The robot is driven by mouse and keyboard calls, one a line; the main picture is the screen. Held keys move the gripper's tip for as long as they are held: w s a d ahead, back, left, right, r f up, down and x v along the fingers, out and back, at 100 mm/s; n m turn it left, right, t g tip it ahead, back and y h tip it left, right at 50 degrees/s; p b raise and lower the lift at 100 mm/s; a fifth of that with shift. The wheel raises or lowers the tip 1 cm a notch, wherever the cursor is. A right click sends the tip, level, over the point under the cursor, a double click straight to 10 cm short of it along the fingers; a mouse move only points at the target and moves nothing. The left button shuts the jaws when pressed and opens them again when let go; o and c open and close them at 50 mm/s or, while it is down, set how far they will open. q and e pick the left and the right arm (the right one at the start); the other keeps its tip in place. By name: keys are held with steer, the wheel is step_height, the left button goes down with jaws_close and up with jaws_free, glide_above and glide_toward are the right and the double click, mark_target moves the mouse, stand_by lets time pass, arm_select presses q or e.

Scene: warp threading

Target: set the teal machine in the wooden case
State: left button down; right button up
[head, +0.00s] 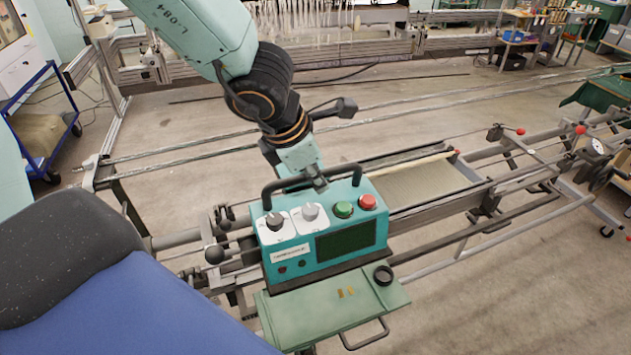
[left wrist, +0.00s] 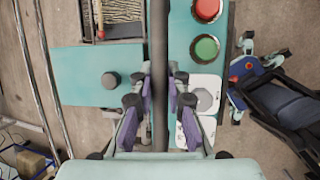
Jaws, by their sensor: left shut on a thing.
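The teal machine (head: 290,255) shows in the head view at the middle, upright, with dials, a green and a red button, a dark screen and a black carrying handle. My left gripper (head: 318,181) is over its top, shut on the handle. In the left wrist view the fingers (left wrist: 160,98) lie on either side of the black handle bar, with the teal machine (left wrist: 179,45) beneath. I cannot tell whether the machine's base touches what is below it. No wooden case can be made out for sure. My right gripper is not in view.
A green metal box or ledge (head: 335,312) with a bar handle and black knob is just below the machine. Metal frame rails (head: 440,232) run off to the right. A blue cart (head: 60,150) with a tan load stands at left.

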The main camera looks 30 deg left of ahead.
arm_select(q)
steer(key=shift+w+r, duration=0.1)
steer(key=shift+r, duration=1.3)
steer(key=shift+a, duration=0.1)
